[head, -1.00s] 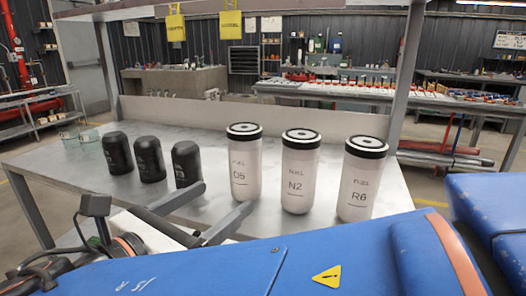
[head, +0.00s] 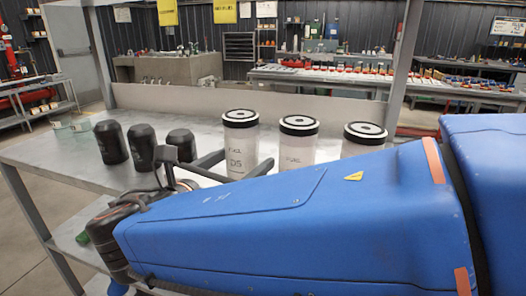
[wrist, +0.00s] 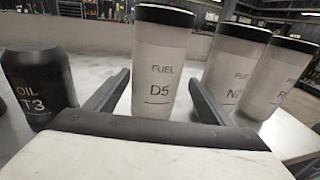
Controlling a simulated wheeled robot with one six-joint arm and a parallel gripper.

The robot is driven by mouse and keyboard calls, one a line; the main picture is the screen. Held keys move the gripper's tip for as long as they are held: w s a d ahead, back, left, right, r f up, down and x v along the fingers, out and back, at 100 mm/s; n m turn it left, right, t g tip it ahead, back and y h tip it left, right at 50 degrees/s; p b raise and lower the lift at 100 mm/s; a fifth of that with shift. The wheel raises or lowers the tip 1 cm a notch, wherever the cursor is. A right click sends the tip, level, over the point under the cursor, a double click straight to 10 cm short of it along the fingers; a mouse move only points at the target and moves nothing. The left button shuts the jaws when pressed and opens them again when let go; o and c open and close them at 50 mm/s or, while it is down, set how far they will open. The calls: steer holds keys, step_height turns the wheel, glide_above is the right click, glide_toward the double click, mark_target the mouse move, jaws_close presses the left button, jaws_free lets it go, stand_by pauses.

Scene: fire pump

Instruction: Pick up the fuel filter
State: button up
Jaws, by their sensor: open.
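Three white fuel filters with black ringed tops stand upright in a row on the metal table. The left one, fuel filter D5 (head: 241,143), is nearest my gripper (head: 246,158). In the wrist view, fuel filter D5 (wrist: 161,62) stands straight ahead, between the lines of the two dark fingers (wrist: 158,78). The fingers are spread open, and nothing is clamped; whether the tips reach beside the filter is hard to tell. Fuel filter N2 (head: 298,142) and fuel filter R6 (head: 365,134) stand to its right, their lower parts hidden by my arm in the head view.
Several black oil filters (head: 111,142) stand left of the fuel filters; one marked T3 (wrist: 40,85) is close to the left finger. Clear glass-like containers (head: 72,130) sit at the table's left end. A table post (head: 402,65) rises at right. A low back panel (head: 180,104) edges the table.

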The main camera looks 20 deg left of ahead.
mark_target(252, 153)
steer(key=shift+w+a+f, duration=0.1)
steer(key=shift+w+f, duration=0.05)
steer(key=shift+w, duration=1.2)
steer(key=shift+w+f, duration=0.1)
steer(key=shift+w, duration=1.2)
steer(key=c, duration=1.7)
steer(key=shift+o, duration=0.2)
step_height(252, 153, up, 10)
